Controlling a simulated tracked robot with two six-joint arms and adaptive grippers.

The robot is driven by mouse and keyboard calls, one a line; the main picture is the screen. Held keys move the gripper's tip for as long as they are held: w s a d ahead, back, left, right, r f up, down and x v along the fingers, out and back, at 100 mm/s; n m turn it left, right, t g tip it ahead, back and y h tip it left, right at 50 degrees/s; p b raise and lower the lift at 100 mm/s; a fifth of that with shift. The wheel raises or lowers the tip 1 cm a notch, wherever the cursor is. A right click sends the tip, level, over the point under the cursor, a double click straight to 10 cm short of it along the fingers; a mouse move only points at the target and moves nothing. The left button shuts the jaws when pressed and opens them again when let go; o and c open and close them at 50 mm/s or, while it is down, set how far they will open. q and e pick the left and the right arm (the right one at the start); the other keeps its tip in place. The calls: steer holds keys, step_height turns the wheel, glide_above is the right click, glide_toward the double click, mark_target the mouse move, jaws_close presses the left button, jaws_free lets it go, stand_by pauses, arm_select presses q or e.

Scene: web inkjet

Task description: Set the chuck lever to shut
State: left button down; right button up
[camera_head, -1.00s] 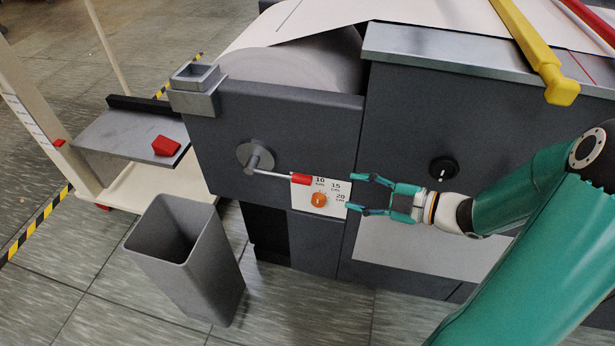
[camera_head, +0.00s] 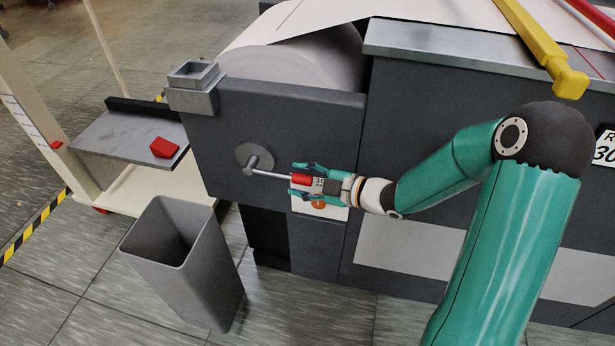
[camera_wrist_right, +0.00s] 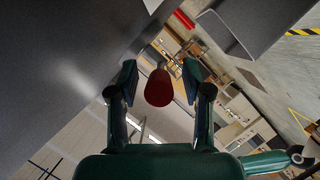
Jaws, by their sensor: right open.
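The chuck lever (camera_head: 269,174) is a thin metal rod with a red grip (camera_head: 301,181), fixed to a round hub (camera_head: 254,158) on the dark machine panel. It points right, nearly level. My right gripper (camera_head: 298,182) is open, with its green fingers on either side of the red grip. In the right wrist view the red grip (camera_wrist_right: 159,88) sits between the two fingertips, with gaps visible on both sides. My left gripper is not in view.
A white dial plate with an orange knob (camera_head: 318,204) is behind my right gripper, partly hidden. A grey bin (camera_head: 205,270) stands on the floor below left. A shelf (camera_head: 118,143) with a red block (camera_head: 164,148) is at left. A paper roll (camera_head: 310,65) lies above the panel.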

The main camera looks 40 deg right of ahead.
steer(key=shift+c, duration=0.3)
jaws_close()
